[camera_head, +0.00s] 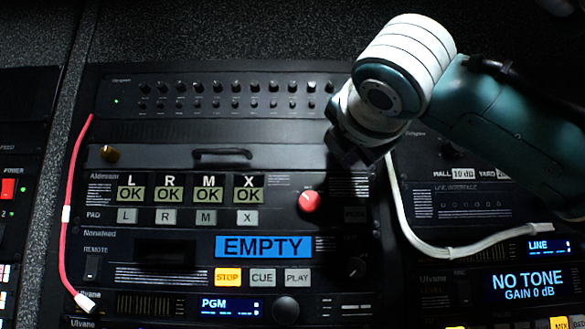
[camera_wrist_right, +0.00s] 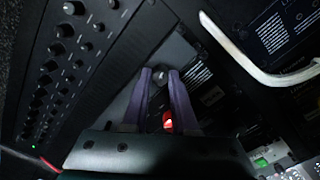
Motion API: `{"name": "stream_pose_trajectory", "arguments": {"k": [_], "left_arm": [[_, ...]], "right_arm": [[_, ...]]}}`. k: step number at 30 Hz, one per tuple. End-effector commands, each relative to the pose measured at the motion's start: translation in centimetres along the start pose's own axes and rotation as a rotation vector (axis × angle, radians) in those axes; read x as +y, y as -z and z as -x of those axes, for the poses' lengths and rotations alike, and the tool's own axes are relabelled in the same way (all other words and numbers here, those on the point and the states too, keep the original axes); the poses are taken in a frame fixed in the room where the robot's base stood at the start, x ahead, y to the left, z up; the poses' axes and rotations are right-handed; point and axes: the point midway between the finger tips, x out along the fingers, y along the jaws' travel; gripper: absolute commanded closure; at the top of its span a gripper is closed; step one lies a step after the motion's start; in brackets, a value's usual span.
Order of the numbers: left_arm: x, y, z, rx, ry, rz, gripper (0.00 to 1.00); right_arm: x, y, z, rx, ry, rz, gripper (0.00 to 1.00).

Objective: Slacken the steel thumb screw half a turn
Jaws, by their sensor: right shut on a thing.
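My right gripper (camera_head: 350,155) reaches in from the upper right of the head view, its fingers at the right end of the panel with the small black handle. In the right wrist view the two fingers (camera_wrist_right: 160,78) are shut on the steel thumb screw (camera_wrist_right: 160,75), a small grey round head between the tips. In the head view the gripper and wrist hide this screw. A brass-coloured thumb screw (camera_head: 109,153) sits at the left end of the same panel. My left gripper is in neither view.
Below are a red knob (camera_head: 309,201), OK displays (camera_head: 192,188) and a blue EMPTY display (camera_head: 264,246). A row of small knobs (camera_head: 232,87) lies above. A white cable (camera_head: 408,225) hangs right of the gripper, a red cable (camera_head: 66,215) far left.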

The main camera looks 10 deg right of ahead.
Motion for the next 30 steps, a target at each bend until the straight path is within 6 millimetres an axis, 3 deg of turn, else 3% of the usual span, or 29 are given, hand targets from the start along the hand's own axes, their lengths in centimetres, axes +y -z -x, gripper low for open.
{"name": "stream_pose_trajectory", "arguments": {"k": [18, 30], "left_arm": [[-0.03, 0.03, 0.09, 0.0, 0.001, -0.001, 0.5], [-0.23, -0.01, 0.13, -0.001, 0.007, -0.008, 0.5]], "right_arm": [[-0.05, -0.14, -0.04, 0.009, 0.0, 0.586, 1.0], [-0.05, -0.14, -0.03, 0.015, -0.001, 0.886, 1.0]]}}
